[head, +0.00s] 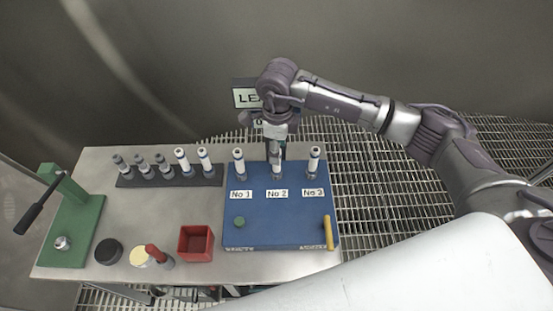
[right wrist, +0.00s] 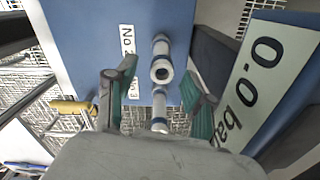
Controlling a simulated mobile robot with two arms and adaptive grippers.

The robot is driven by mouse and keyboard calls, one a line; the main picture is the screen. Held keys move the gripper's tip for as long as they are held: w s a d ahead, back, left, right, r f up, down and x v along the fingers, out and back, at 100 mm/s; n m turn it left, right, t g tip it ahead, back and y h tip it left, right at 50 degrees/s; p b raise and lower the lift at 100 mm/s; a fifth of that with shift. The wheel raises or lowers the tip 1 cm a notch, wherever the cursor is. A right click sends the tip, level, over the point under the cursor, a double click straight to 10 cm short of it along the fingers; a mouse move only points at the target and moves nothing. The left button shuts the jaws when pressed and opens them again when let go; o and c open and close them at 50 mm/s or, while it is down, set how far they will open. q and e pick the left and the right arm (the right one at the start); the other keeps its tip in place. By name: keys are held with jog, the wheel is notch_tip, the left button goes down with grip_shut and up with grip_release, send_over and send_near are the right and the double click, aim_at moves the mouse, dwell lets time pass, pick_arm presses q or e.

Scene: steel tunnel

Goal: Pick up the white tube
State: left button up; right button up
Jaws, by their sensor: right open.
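Three white tubes with blue bands stand upright on the blue panel (head: 265,215): one at No 1 (head: 239,163), one at No 2 (head: 277,171), one at No 3 (head: 314,161). Two more white tubes, the left (head: 181,163) and the right (head: 204,160), stand in the dark rack (head: 140,181). My right gripper (head: 276,150) points down over the No 2 tube and hides its top in the head view. In the right wrist view its open fingers lie either side of the No 2 tube (right wrist: 162,66); contact cannot be told. My left gripper is out of view.
Grey tubes (head: 141,165) fill the rack's left part. A green lever press (head: 75,215), black disc (head: 108,251), red-handled tool (head: 156,254), red box (head: 195,243) and yellow handle (head: 329,232) stand around the front. A sign (head: 244,98) is behind the right gripper. The metal tabletop (head: 145,215) is clear mid-left.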

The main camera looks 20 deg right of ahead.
jog(key=shift+w+a+f+p, duration=0.15)
jog(key=shift+f+p, duration=0.4)
jog(key=shift+f, duration=1.25)
grip_shut()
